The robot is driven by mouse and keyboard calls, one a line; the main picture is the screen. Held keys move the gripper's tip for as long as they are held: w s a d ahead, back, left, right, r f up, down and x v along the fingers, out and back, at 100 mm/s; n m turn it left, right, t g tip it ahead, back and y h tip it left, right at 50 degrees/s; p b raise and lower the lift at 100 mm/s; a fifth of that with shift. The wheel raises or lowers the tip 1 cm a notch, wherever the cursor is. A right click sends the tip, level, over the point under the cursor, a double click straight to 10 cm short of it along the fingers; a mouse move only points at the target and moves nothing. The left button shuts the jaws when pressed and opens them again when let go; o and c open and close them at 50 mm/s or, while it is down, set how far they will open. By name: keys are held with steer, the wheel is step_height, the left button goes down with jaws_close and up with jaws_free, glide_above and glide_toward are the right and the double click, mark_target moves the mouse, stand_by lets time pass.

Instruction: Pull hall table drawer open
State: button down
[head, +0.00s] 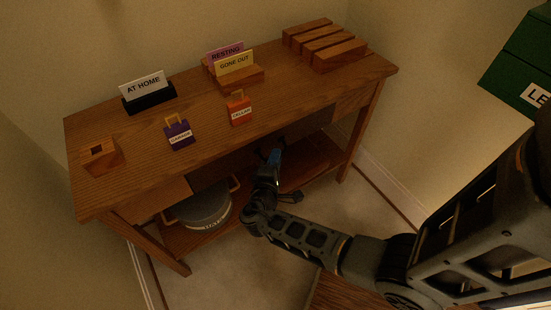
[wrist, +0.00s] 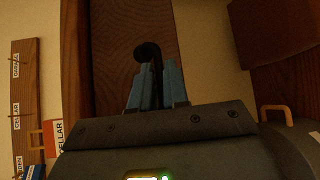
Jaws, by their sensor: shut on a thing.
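The wooden hall table (head: 205,120) stands against the wall in the head view. My gripper (head: 274,157) is at its front, below the table top's edge. In the wrist view my gripper's blue fingers (wrist: 158,88) are closed around the stem of a dark round knob (wrist: 147,51). Behind the knob is a brown wooden drawer front (wrist: 110,40). In the head view my gripper and arm hide the knob, and the area under the edge is dark. I cannot tell how far the drawer stands out.
On the top are an AT HOME sign (head: 143,88), a GONE OUT sign (head: 235,64), wooden blocks (head: 340,53), a purple tag (head: 179,135) and an orange CELLAR tag (head: 240,110). A grey pot (head: 205,208) sits on the lower shelf. Floor in front (head: 220,265) is clear.

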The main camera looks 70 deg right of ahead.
steer(key=shift+s+a, duration=0.1)
steer(key=s+a+p, duration=0.1)
steer(key=s+a, duration=1)
steer(key=s, duration=0.5)
steer(key=shift+d, duration=0.1)
steer(key=c, duration=1.2)
jaws_free()
steer(key=shift+b+v, duration=0.35)
steer(key=shift+v, duration=3.55)
